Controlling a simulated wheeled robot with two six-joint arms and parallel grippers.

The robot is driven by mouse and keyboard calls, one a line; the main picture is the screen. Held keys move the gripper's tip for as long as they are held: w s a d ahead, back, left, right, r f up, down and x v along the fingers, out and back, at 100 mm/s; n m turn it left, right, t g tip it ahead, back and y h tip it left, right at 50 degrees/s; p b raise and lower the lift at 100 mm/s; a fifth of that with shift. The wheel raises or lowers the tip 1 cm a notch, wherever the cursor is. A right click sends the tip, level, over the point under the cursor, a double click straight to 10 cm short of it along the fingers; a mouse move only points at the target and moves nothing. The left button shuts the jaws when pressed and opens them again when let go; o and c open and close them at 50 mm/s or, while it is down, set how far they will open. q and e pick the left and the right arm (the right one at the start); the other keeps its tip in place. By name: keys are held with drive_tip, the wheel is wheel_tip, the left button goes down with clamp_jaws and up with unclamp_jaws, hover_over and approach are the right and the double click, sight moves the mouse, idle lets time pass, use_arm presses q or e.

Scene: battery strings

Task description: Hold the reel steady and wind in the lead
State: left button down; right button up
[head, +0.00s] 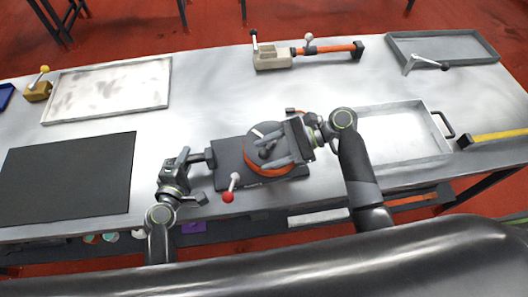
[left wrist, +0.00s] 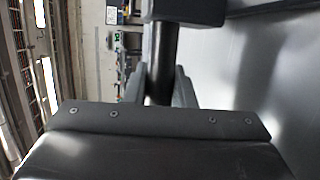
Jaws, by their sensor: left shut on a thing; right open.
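The reel (head: 258,169) has an orange rim and sits on a dark base plate (head: 228,160) at the middle front of the bench. My left gripper (head: 197,158) is shut on the dark bar at the left side of that base. The bar (left wrist: 162,62) stands between its fingers in the left wrist view. My right gripper (head: 270,150) is open over the top of the reel and hides part of it. I cannot tell whether its fingers touch anything. I cannot make out the lead.
A red-knobbed lever (head: 231,185) stands at the base's front edge. A black mat (head: 68,178) lies left, with a pale tray (head: 108,66) behind it. A grey tray (head: 400,157) lies right. A beige block with an orange rod (head: 328,50) lies behind. Bare bench lies between.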

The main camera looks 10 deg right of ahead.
drive_tip(key=shift+x, duration=0.75)
drive_tip(key=shift+c, duration=0.4)
clamp_jaws()
